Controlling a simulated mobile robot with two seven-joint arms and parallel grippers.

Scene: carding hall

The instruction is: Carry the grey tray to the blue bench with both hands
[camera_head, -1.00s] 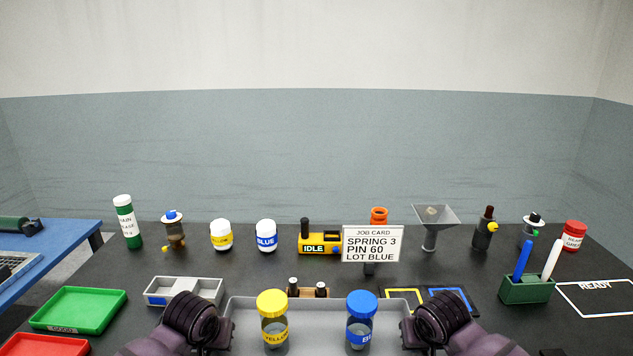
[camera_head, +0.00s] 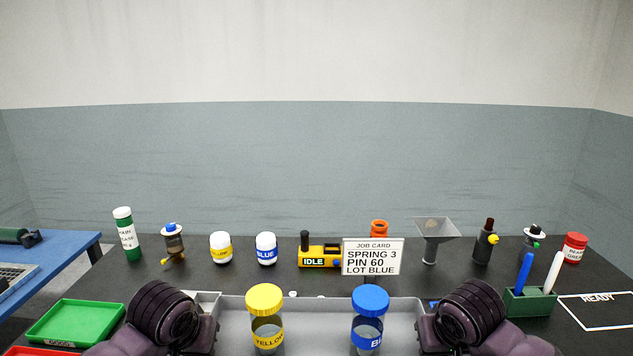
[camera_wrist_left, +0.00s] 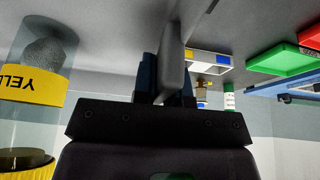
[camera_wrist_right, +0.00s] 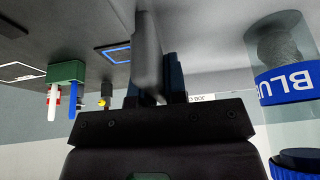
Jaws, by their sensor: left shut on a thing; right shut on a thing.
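The grey tray (camera_head: 318,309) is at the bottom middle of the head view, in front of me, its near part cut off. A yellow-lidded jar (camera_head: 266,318) and a blue-lidded jar (camera_head: 369,318) stand upright in it. My left gripper (camera_head: 207,338) is shut on the tray's left wall, which shows between the fingers in the left wrist view (camera_wrist_left: 172,55). My right gripper (camera_head: 428,338) is shut on the right wall, also seen in the right wrist view (camera_wrist_right: 148,55). The blue bench (camera_head: 62,254) is at the far left, partly out of view.
The dark table holds a green tray (camera_head: 72,323), a job card (camera_head: 372,257), a yellow IDLE device (camera_head: 320,256), several bottles along the back, a funnel (camera_head: 434,236) and a green pen holder (camera_head: 529,301). A gap separates the table from the blue bench.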

